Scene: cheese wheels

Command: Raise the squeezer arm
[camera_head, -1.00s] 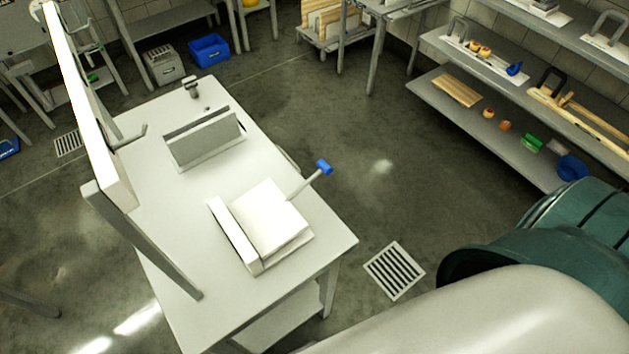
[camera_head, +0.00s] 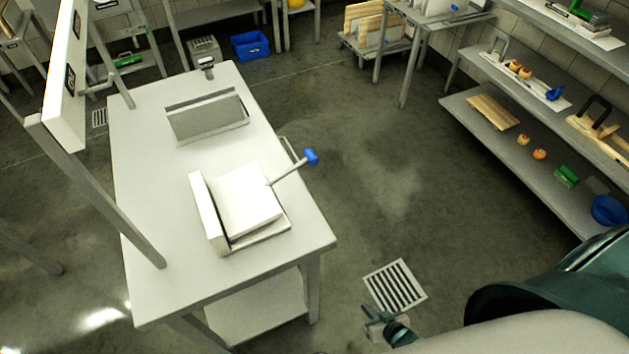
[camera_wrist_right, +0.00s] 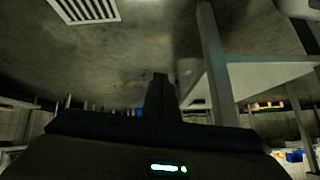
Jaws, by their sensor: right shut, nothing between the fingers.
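The squeezer (camera_head: 243,205) is a white boxy device on the near part of the light table (camera_head: 160,215). Its thin metal arm (camera_head: 287,173) slants up and right from the squeezer and ends in a blue handle (camera_head: 311,157) past the table's right edge. My right gripper (camera_head: 372,312) is low at the bottom of the head view, right of the table and apart from the squeezer. Its fingers are shut and empty; in the right wrist view they show as a dark shape (camera_wrist_right: 160,95). My left gripper is not in view.
A second grey device (camera_head: 207,117) stands farther back on the table. A metal post (camera_head: 95,190) and a hanging panel are at its left. A floor grate (camera_head: 396,286) lies near my right gripper. Open floor separates the table from the shelves (camera_head: 530,150) at the right.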

